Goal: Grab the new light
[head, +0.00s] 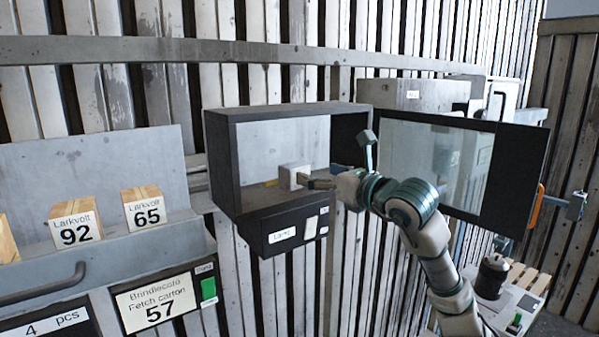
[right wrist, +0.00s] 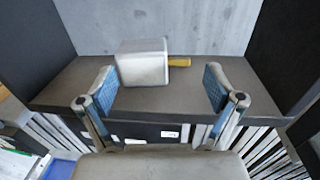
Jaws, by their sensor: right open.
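A pale block-shaped unit (head: 292,176), which looks like the light, sits on the floor of an open dark cabinet (head: 222,165). In the right wrist view the pale block (right wrist: 143,68) has a short yellow piece (right wrist: 180,61) sticking out at its right. My right gripper (head: 318,184) reaches into the cabinet front. In the right wrist view its blue-padded fingers (right wrist: 160,82) are spread wide, with the block ahead between them, nearer the left finger. The gripper is empty. My left gripper is not in view.
The cabinet's glazed door (head: 440,165) hangs open at the right, behind my right arm, with an orange handle (head: 537,206). A labelled dark box (head: 283,233) is under the cabinet. Numbered cartons (head: 75,225) stand on a grey shelf at the left. A small table (head: 525,278) is at lower right.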

